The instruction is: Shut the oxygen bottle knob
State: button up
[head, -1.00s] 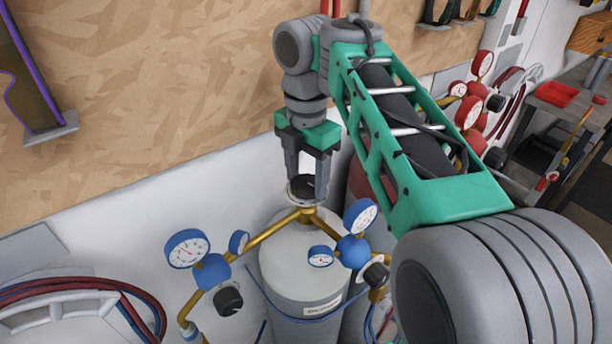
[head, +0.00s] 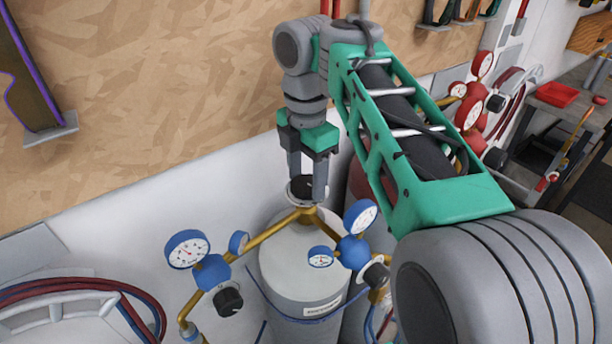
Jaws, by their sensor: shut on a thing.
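The oxygen bottle (head: 300,270) is a pale grey cylinder standing upright below my arm, with a label on its front. Its dark knob (head: 301,186) sits on top, with a pale ring around it, above the brass pipes. My gripper (head: 306,187) points down from above, its two grey fingers on either side of the knob and shut on it. The fingers hide part of the knob, so its turn position cannot be read.
Blue-backed gauges (head: 187,249) and (head: 360,218) flank the bottle on brass pipes, with black regulator knobs (head: 228,300) below. A red cylinder (head: 360,183) stands behind. Coiled hoses (head: 140,300) lie at the left. A wooden board (head: 150,100) backs the scene.

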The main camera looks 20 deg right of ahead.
jog(key=m, duration=0.9)
jog(key=shift+m, duration=0.4)
jog(key=m, duration=0.4)
jog(key=shift+m, duration=0.3)
jog(key=m, duration=2.3)
jog(key=shift+m, duration=0.3)
